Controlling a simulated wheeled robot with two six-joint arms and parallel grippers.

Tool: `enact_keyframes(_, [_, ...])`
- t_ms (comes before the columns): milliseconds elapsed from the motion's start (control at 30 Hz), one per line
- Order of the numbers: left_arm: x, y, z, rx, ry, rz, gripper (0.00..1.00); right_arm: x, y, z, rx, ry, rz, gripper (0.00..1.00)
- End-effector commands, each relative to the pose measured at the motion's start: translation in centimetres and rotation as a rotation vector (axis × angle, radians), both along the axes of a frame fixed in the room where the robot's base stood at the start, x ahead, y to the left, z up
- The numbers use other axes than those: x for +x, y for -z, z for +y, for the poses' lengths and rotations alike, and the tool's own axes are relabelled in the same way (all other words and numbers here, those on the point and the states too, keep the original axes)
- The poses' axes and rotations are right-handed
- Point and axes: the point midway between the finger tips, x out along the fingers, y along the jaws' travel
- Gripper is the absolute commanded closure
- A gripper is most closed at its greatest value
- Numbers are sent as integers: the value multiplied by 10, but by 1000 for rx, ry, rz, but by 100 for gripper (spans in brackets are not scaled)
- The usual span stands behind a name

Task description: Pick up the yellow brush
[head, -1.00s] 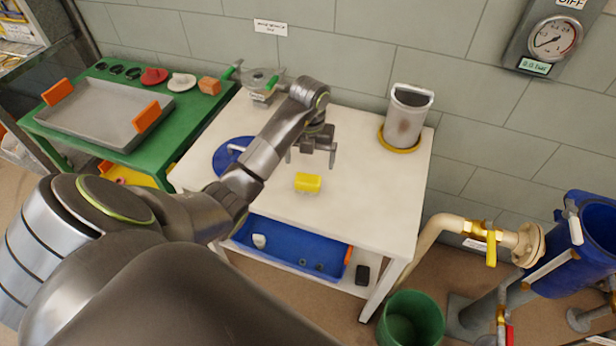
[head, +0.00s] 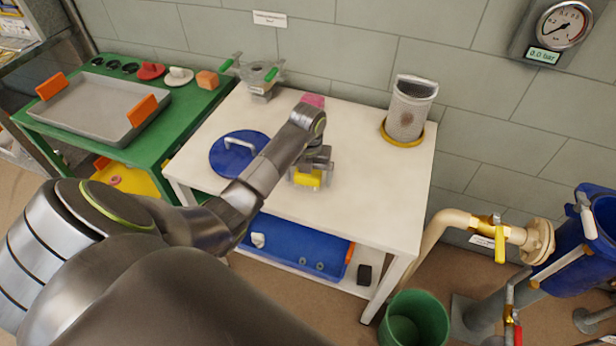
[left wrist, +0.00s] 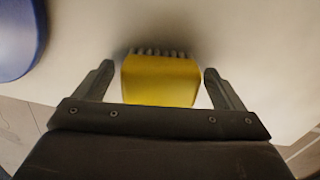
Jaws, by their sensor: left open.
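The yellow brush (head: 308,179) lies on the white table (head: 370,200), partly covered by my left gripper in the head view. In the left wrist view the brush (left wrist: 160,80) shows a yellow block with a row of dark bristles along its far edge. My left gripper (head: 308,176) is open and low over the brush. In the left wrist view its two fingers (left wrist: 158,82) stand on either side of the brush, with a small gap on each side. My right gripper does not show.
A blue round lid (head: 228,158) with a pale handle lies left of the brush. A pink object (head: 313,100) and a metal strainer cylinder (head: 408,110) on a yellow ring stand farther back. A blue tray (head: 290,250) sits below. The table's right part is clear.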

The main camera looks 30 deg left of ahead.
Motion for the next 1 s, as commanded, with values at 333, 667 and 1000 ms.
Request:
enact_keyframes(333, [0,0,0,0,0,-1,31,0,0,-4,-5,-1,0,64])
enact_keyframes(667, [0,-1,0,1,0,-2,59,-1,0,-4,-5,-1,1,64])
enact_keyframes(1000, [2,-32,1,2,2,-8,59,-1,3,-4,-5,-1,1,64])
